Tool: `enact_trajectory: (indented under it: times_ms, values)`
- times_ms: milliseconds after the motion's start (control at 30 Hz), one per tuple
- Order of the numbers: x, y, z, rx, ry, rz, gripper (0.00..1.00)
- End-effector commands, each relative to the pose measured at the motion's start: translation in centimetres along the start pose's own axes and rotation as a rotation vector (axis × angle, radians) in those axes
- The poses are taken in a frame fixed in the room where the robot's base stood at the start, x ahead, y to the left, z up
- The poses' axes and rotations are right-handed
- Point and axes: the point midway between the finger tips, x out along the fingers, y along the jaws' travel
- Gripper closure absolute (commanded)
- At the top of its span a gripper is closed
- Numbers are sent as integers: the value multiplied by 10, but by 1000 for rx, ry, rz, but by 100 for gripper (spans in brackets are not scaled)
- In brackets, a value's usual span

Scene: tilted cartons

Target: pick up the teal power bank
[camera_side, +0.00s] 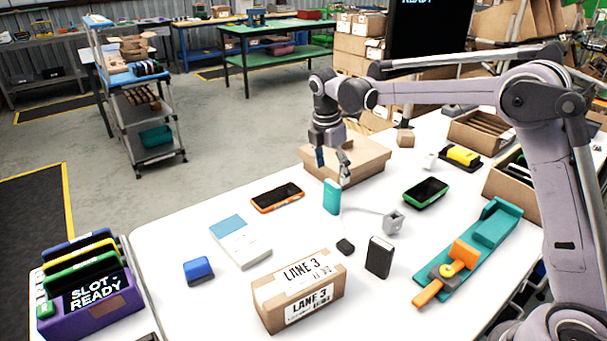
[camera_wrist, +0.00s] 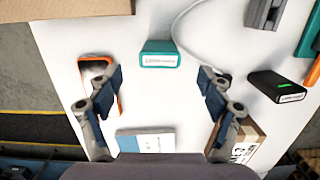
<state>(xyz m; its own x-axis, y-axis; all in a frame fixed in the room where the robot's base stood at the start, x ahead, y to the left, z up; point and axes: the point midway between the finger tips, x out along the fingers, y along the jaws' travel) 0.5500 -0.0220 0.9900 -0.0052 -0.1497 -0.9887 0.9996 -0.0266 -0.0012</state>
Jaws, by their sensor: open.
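The teal power bank (camera_side: 332,197) stands upright on the white table below my gripper (camera_side: 333,172) in the side view. In the wrist view the teal power bank (camera_wrist: 160,54) shows at the upper middle, with its pale labelled face visible. My gripper (camera_wrist: 162,82) has its two blue-padded fingers wide apart, with nothing between them. The power bank lies ahead of the fingertips in that view, not between them. The side view does not clearly show the gap between gripper and power bank.
An orange-framed phone (camera_side: 277,197), a black power bank (camera_side: 379,257) and a grey block (camera_side: 393,222) with a cable stand nearby. A LANE 3 box (camera_side: 298,290) stands in front.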

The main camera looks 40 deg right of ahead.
Motion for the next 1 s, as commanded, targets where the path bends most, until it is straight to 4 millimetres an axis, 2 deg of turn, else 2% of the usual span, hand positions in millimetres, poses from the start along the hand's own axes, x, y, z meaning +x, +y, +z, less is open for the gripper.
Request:
enact_trajectory:
  times_ms: [267, 533, 867, 1000]
  values:
    - [21, 0, 0, 1, 0, 1, 21]
    - [56, 0, -1, 2, 0, 1, 21]
    - [62, 0, -1, 2, 0, 1, 21]
    - [62, 0, -1, 2, 0, 1, 61]
